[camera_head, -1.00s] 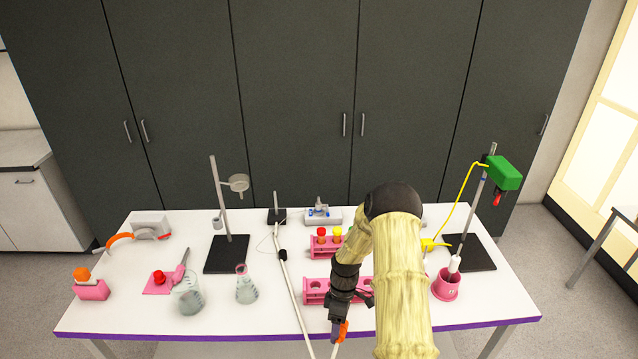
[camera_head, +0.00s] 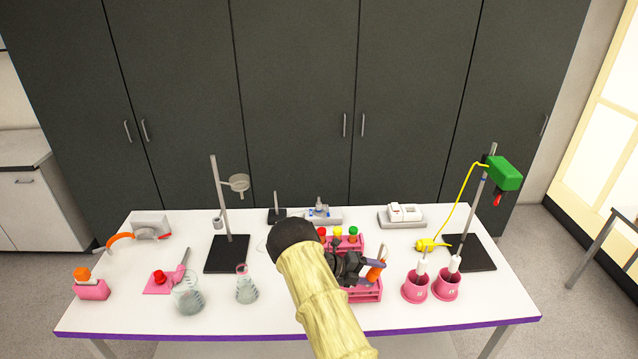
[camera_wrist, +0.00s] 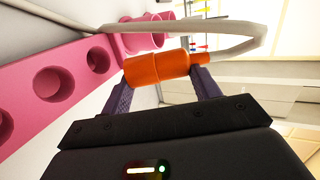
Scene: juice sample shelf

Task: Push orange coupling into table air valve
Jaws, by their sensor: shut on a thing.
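The orange coupling (camera_wrist: 157,68) is held between the two dark fingers of my gripper (camera_wrist: 165,90) in the wrist view. A light grey hose (camera_wrist: 240,42) runs from its narrow end and curves back over it. In the head view the coupling (camera_head: 375,270) shows as a small orange piece at my gripper (camera_head: 368,268), above the right part of the front pink rack. A small device with a grey and blue fitting (camera_head: 319,213) stands at the back of the table; I cannot tell if it is the air valve.
The pink rack (camera_wrist: 62,82) with round holes lies close beside my gripper. Two pink cups (camera_head: 416,291) stand to its right. A rear rack holds red, yellow and green capped tubes (camera_head: 338,238). A stand with a green box (camera_head: 504,172) is at right. Glassware (camera_head: 187,296) stands at left.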

